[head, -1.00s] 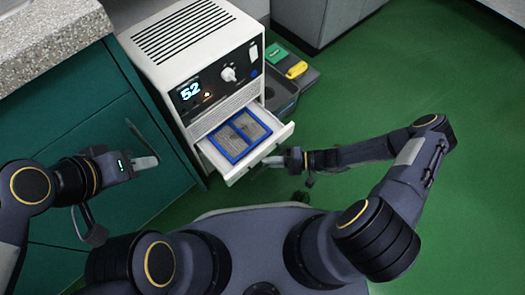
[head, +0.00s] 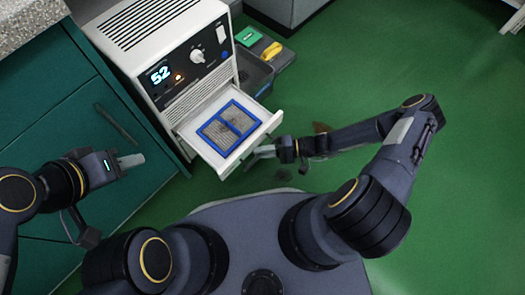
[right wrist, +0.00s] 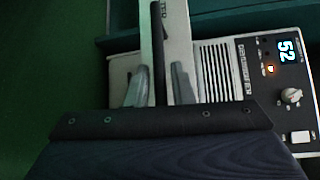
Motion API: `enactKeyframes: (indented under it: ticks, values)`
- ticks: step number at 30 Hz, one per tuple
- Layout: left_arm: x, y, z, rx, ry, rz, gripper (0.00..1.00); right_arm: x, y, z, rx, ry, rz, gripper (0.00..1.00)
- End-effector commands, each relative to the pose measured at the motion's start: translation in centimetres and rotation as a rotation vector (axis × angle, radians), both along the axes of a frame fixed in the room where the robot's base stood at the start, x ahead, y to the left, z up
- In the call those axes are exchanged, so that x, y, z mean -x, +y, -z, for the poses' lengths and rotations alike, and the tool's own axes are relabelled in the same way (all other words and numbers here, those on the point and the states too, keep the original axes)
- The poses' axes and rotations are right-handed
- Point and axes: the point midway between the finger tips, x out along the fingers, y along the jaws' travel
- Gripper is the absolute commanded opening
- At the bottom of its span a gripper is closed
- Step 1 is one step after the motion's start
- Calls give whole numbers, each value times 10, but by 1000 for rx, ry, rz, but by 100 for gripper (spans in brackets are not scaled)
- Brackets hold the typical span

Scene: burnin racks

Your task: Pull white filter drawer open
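The white filter drawer (head: 205,150) stands well out from the lower front of the white burn-in unit (head: 165,45) in the head view. A blue-framed mesh filter (head: 229,128) lies in it. My right gripper (head: 262,152) is at the drawer's front. In the right wrist view, its two fingers (right wrist: 158,88) sit close on either side of the dark handle bar (right wrist: 158,40), in front of the white drawer face (right wrist: 179,30). My left gripper (head: 131,160) is empty, over the green cabinet; its finger gap cannot be made out.
The green cabinet (head: 60,120) with a grey speckled top (head: 28,22) stands at the left. A dark bin (head: 253,72) with a green and a yellow item sits beside the unit. The green floor (head: 400,60) is clear at the right.

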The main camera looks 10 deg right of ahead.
Motion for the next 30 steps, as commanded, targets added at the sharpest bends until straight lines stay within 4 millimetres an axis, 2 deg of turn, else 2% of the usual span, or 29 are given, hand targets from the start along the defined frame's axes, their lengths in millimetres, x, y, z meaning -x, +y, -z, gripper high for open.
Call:
enactKeyframes:
  ticks: [3,12,24,30]
  values:
    - [0,0,0,0,0,0,36,0,0,0,0,0,0,32]
    - [0,0,-1,0,0,0,36,0,-3,-1,0,0,1,32]
    - [0,0,-16,0,0,0,36,9,-64,-10,1,0,3,32]
    - [0,0,-17,0,0,0,36,12,-76,-11,0,0,0,32]
